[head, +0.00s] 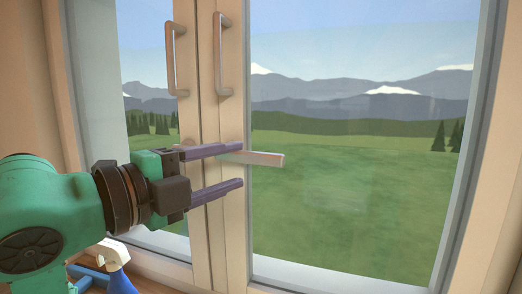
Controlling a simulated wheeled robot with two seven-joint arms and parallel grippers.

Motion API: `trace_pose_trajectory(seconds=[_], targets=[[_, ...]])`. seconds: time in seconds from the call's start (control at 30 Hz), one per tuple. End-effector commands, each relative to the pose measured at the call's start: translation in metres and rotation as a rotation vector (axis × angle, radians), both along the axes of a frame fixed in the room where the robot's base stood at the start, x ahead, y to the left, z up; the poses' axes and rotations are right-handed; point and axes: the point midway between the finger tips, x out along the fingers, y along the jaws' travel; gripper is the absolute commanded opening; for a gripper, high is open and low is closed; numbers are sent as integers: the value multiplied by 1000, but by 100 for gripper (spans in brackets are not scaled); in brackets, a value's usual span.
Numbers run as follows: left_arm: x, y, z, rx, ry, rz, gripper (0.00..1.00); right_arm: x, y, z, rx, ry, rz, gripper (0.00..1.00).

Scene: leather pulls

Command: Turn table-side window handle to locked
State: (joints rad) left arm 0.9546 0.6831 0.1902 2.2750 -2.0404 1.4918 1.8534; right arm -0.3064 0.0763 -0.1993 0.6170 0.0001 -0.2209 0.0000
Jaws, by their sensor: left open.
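The window handle (262,158) is a pale metal lever on the right-hand window frame, low on the centre stiles. It sticks out to the right, roughly horizontal. My left gripper (242,168) comes in from the left, with its two purple fingers spread apart, one above the other. The fingertips are by the base of the lever in the picture, with the lever between their heights. The lever's free end extends beyond the fingertips. I cannot tell whether a finger touches it. My right gripper does not show.
Two vertical pull handles, a left one (172,58) and a right one (222,55), are on the stiles above. A blue and white spray bottle (119,275) stands at lower left, below my arm. The right glass pane (360,200) has clear space before it.

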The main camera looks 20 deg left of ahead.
Motion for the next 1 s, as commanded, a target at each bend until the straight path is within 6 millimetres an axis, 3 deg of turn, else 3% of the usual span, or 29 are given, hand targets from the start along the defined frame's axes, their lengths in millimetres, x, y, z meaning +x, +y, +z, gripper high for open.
trace_pose_trajectory(seconds=[0.1,0.3,0.6,0.67,0.77,1.0], targets=[[29,-15,5,-2,5,-4,57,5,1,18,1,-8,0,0],[60,-30,2,0,1,-1,57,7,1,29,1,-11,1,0],[65,-32,-1,1,-2,0,57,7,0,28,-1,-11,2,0],[65,-32,-1,1,-2,0,38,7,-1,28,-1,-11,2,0],[65,-32,-1,1,-2,0,0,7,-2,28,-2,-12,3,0],[65,-32,-1,0,-1,0,0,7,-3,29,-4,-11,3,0]])
